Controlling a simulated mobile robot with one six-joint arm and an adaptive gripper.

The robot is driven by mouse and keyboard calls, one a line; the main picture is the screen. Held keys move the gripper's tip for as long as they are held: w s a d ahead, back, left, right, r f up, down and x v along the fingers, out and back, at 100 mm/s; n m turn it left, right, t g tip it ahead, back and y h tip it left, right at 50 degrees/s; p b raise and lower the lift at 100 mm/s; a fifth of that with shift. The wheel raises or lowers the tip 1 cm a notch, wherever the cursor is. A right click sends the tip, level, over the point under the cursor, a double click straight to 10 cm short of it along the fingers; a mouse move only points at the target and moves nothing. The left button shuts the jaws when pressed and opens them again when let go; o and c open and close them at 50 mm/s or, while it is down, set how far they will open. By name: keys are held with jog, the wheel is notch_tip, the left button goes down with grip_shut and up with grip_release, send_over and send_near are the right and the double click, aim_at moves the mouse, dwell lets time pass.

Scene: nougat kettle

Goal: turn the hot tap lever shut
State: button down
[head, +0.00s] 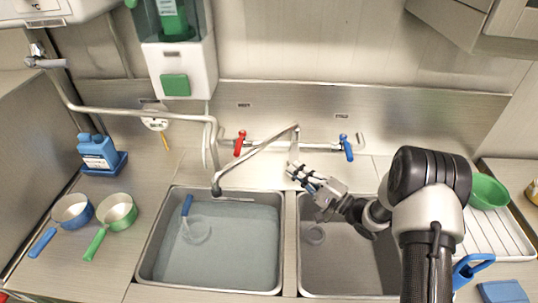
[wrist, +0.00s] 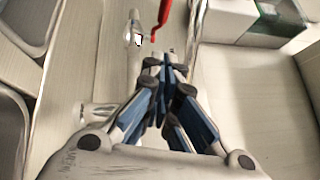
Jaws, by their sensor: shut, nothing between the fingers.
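The red tap lever (head: 239,143) is on the left end of the wall-mounted mixer, behind the sinks. It stands roughly upright. In the wrist view the red lever (wrist: 164,14) shows at the top, just beyond the fingertips, with its upper end cut off by the frame. My gripper (head: 293,170) is to the right of the red lever, over the back rim between the two basins. Its fingers (wrist: 163,66) are shut with nothing between them, apart from the lever. The spout (head: 255,153) ends over the left basin. I cannot tell if water runs from it.
A blue lever (head: 347,148) is on the mixer's right. A dispenser (head: 182,62) hangs above. Two pans (head: 117,211) and a blue jug (head: 97,152) stand left.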

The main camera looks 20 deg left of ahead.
jog(key=b, duration=0.2)
send_near(240, 141)
jog(key=w+d+f, duration=0.1)
jog(key=w+f, duration=0.1)
jog(key=w, duration=0.2)
jog(key=a, duration=0.1)
jog(key=s+a+r, duration=0.1)
jog(key=a+b, duration=0.1)
jog(key=shift+s+a+r, duration=0.15)
jog(key=shift+s+r, duration=0.05)
jog(key=shift+s, duration=0.05)
jog(key=shift+s+a+p, duration=0.45)
jog(key=shift+s+a, duration=0.3)
jog(key=shift+a, duration=0.1)
jog(key=shift+d+f, duration=0.1)
